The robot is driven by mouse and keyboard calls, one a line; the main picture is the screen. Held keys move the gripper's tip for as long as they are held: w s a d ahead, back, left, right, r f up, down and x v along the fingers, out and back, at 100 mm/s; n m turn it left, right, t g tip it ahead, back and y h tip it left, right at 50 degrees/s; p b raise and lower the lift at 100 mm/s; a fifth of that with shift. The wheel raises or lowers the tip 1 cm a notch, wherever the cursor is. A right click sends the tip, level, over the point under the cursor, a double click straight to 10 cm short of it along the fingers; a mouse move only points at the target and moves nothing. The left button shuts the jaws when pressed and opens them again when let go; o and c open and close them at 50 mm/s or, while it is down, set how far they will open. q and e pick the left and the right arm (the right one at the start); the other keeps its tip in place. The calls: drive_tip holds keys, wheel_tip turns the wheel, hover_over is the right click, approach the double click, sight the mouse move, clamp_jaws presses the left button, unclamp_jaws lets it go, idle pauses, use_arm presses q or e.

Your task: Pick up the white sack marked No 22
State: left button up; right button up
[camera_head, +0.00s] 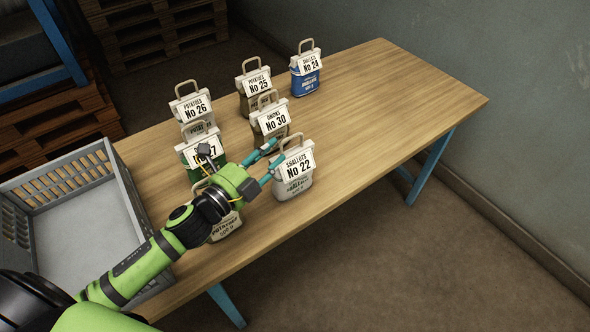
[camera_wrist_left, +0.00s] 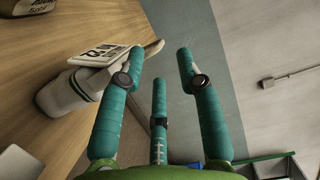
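The white sack marked No 22 (camera_head: 292,188) stands upright near the table's front edge, with a label reading SHALLOTS and a beige handle on top. My left gripper (camera_head: 274,153) is at the upper left of this sack, its teal fingers spread beside the handle and label. In the left wrist view the fingers (camera_wrist_left: 160,65) are apart with nothing clasped between them. Whether a finger touches the handle I cannot tell. My right gripper is not in view.
Sacks No 30 (camera_head: 270,122), No 25 (camera_head: 257,83), No 26 (camera_head: 193,106) and blue No 24 (camera_head: 307,80) stand behind. My arm partly covers others. A grey crate (camera_head: 125,190) is at left. The wooden table (camera_head: 410,95) is clear at right.

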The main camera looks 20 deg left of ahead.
sight(292, 165)
use_arm(q)
drive_tip(key=shift+p+x, duration=0.55)
drive_tip(key=shift+x, duration=0.55)
drive_tip(key=x, duration=0.2)
drive_tip(key=shift+w+d+p, duration=0.2)
drive_tip(key=shift+d+p, duration=0.1)
drive_tip(key=shift+d, duration=0.05)
drive_tip(key=shift+w+d+f, duration=0.1)
drive_tip(key=shift+w+d, duration=0.05)
drive_tip(key=shift+w, duration=0.1)
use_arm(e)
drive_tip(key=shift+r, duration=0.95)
